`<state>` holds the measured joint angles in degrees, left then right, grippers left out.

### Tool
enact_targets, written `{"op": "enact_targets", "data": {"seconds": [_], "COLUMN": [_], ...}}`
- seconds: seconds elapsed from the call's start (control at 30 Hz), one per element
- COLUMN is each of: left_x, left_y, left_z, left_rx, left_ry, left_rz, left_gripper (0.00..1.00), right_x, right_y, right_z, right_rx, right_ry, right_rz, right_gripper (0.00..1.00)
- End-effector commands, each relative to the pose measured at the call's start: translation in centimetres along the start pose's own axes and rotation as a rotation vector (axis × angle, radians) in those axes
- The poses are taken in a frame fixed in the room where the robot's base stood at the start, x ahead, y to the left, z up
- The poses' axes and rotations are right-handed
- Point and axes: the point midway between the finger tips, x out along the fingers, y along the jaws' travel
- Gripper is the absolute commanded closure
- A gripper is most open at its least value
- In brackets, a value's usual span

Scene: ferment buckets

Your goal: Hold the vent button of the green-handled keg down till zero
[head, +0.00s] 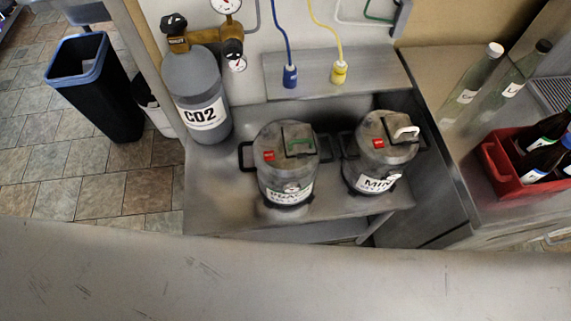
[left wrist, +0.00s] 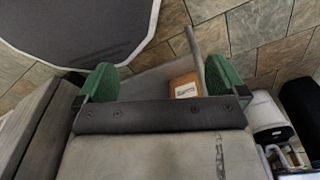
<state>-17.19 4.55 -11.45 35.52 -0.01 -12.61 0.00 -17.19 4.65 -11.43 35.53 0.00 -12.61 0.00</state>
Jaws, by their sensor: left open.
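The green-handled keg (head: 271,186) stands upright on a grey metal shelf in the head view. Its green handle (head: 300,143) lies on the right part of the lid, and a small red button (head: 269,156) sits on the left part. A small round gauge (head: 291,187) is at its front above a white label; its reading is too small to tell. My left gripper (left wrist: 160,77) shows only in the left wrist view, with its green fingers wide apart and nothing held between them. The keg cannot be made out there. My right gripper is in neither view.
A second keg (head: 377,165) with a white handle stands close on the right. A CO2 cylinder (head: 197,90) stands at left. Blue (head: 290,76) and yellow (head: 339,72) hose connectors hang behind. A red bottle crate (head: 497,165) is at right. The front counter (head: 250,280) is bare.

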Motion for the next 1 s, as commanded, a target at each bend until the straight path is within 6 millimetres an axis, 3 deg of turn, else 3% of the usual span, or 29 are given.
{"op": "enact_targets", "data": {"seconds": [0.17, 0.8, 1.0], "left_x": [0.00, 0.00, 0.00], "left_y": [-0.01, -0.01, -0.01], "left_z": [0.02, 0.03, 0.02], "left_rx": [0.000, 0.000, 0.000], "left_ry": [0.000, 0.000, 0.000], "left_rz": [0.000, 0.000, 0.000], "left_gripper": [0.00, 0.96, 1.00], "right_x": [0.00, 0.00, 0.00], "right_y": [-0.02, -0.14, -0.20], "right_z": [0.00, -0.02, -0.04], "right_rx": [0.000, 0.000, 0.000], "right_ry": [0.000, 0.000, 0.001], "right_rz": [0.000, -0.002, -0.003], "right_gripper": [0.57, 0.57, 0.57]}}
